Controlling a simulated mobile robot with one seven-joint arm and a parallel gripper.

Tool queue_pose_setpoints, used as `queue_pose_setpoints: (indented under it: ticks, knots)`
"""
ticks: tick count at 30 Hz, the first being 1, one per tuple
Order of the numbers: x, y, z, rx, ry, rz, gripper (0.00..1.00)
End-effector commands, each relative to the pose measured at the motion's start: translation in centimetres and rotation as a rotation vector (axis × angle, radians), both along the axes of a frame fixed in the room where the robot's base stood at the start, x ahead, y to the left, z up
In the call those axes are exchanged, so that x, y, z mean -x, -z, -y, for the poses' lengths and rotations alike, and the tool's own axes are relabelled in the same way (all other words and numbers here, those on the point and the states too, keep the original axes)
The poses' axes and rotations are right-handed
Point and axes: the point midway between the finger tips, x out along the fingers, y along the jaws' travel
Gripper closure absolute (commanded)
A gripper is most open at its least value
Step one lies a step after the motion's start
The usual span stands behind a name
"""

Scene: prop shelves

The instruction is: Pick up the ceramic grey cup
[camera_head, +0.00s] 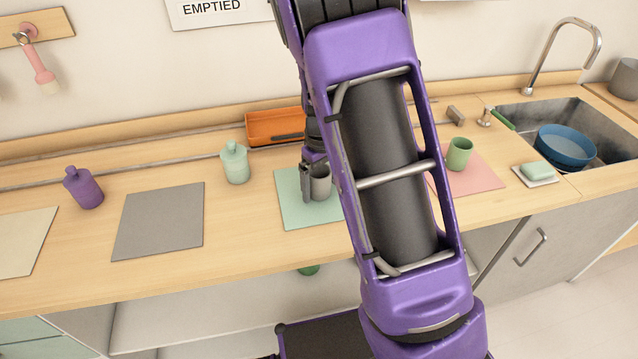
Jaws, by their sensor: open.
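The ceramic grey cup (321,184) stands upright on a mint green mat (293,209) on the wooden counter. My gripper (312,180) is down at the cup, with one dark finger beside its left side. The other finger is hard to make out, and my purple arm covers the area to the right. The jaws are open; I cannot tell whether a finger touches the cup.
A mint bottle (235,165) and an orange tray (274,128) stand behind and left of the cup. A purple bottle (83,188) is further left, past a bare grey mat (160,222). A green cup (459,154) on a pink mat (480,175) and a sink with a blue bowl (566,147) are right.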

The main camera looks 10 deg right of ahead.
Motion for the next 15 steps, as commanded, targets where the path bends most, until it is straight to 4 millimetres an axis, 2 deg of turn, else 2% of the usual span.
queue_pose_setpoints:
  ticks: [2, 15]
  knots:
    - [0.0, -0.02, 0.0, 0.0, 0.0, 0.0, 0.04]
    - [0.0, -0.05, 0.0, 0.0, 0.0, 0.0, 0.83]
